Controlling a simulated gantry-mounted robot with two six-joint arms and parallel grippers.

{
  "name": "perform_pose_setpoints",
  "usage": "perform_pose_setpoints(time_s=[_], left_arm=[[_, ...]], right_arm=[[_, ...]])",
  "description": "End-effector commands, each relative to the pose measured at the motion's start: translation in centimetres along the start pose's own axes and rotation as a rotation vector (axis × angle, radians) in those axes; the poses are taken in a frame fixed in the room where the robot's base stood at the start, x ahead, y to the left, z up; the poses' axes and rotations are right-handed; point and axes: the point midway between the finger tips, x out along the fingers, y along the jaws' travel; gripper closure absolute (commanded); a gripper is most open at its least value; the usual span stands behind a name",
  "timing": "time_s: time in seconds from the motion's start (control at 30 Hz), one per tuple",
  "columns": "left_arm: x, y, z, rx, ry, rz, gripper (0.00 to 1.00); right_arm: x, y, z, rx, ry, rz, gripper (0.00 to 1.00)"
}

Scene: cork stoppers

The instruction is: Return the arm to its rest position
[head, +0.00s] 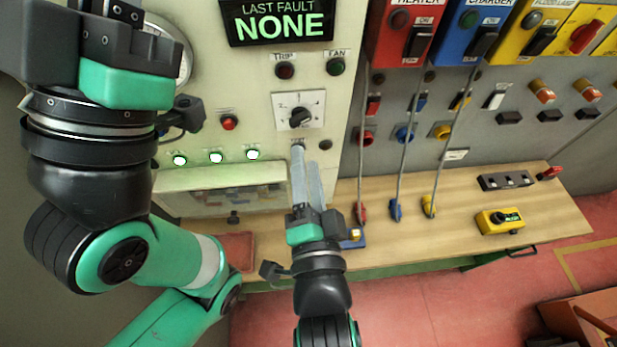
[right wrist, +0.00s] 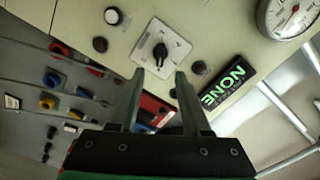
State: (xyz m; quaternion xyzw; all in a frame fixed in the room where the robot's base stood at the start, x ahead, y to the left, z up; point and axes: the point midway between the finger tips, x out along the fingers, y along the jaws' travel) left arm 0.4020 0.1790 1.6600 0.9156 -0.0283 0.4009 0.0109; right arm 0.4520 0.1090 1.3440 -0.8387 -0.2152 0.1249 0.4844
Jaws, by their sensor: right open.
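My right arm reaches up from the bottom middle of the head view. Its gripper (head: 305,168) is in front of the cream panel (head: 185,130), below the rotary selector switch (head: 301,117). In the right wrist view the right gripper (right wrist: 150,82) is open, with nothing between its fingers. The black selector knob (right wrist: 161,52) appears beyond the fingertips, apparently clear of them. My left arm fills the left of the head view, with the left gripper's body at the upper left. Its fingertips are not visible.
A wooden bench (head: 480,215) runs below the panels, with a yellow device (head: 500,221) and a black block (head: 505,180) on it. Grey cables hang from red, blue and yellow boxes at right. A sign (head: 277,20) reads "LAST FAULT NONE". Three green lamps (head: 216,157) are lit.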

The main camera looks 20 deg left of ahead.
Motion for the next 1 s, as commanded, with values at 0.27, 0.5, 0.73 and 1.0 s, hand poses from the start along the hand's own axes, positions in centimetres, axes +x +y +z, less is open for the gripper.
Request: perform_pose_setpoints(time_s=[0.27, 0.5, 0.73, 1.0], left_arm=[[1.4, 0.0, -1.3, 0.0, 0.001, 0.0, 1.0], [1.3, 0.0, -1.2, 0.0, 0.0, 0.0, 1.0], [1.3, 0.0, -1.2, 0.0, 0.0, 0.0, 1.0], [1.3, 0.0, -1.2, 0.0, 0.0, 0.0, 1.0]], right_arm=[[-3.3, -0.2, -0.1, -0.001, 0.001, 0.0, 0.53], [-3.4, -0.1, -0.1, -0.001, 0.001, -0.001, 0.53], [-3.4, -0.1, -0.1, 0.0, 0.001, -0.001, 0.53], [-2.6, 0.2, -7.3, 0.007, 0.143, 0.005, 0.53]])
